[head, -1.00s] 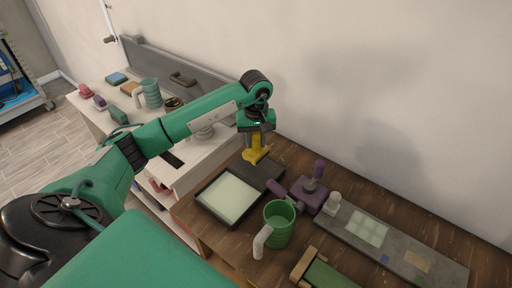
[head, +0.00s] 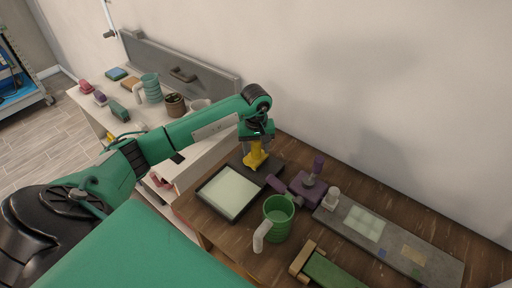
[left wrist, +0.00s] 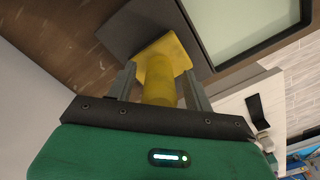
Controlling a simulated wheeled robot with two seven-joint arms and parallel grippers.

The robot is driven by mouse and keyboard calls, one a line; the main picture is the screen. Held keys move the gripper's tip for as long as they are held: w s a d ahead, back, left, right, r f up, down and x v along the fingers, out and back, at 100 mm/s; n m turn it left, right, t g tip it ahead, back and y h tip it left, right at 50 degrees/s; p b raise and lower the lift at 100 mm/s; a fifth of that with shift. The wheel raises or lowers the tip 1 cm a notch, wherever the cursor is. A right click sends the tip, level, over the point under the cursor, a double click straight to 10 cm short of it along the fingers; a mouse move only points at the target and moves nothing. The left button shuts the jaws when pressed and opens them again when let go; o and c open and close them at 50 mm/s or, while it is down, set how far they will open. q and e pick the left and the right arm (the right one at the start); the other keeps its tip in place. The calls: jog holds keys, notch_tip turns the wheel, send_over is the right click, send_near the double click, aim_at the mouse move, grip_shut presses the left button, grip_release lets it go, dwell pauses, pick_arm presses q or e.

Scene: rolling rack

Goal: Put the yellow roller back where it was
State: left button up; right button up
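The yellow roller (head: 256,157) is upright, with a rounded shaft and a wider flat square end below. My left gripper (head: 257,138) points down from above and is shut on its shaft. In the left wrist view the roller (left wrist: 160,78) stands between the two fingers of my left gripper (left wrist: 160,85), its square end farthest from the palm. That end is over or at the dark flat plate (head: 270,171) behind the framed pale tray (head: 200,190). I cannot tell whether it touches the plate. My right gripper is not in view.
A green mug (head: 279,220), a purple block with a handle (head: 307,190), a white knobbed piece (head: 332,198) and a grey slab (head: 405,252) stand to the right. A green pad with a wooden end (head: 325,272) is in front. A white bench (head: 195,150) with several objects is at left.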

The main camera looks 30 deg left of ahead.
pick_arm(q)
jog(key=shift+r, duration=0.35)
notch_tip(320, 180, up, 10)
jog(key=b, duration=0.4)
jog(key=shift+r, duration=0.85)
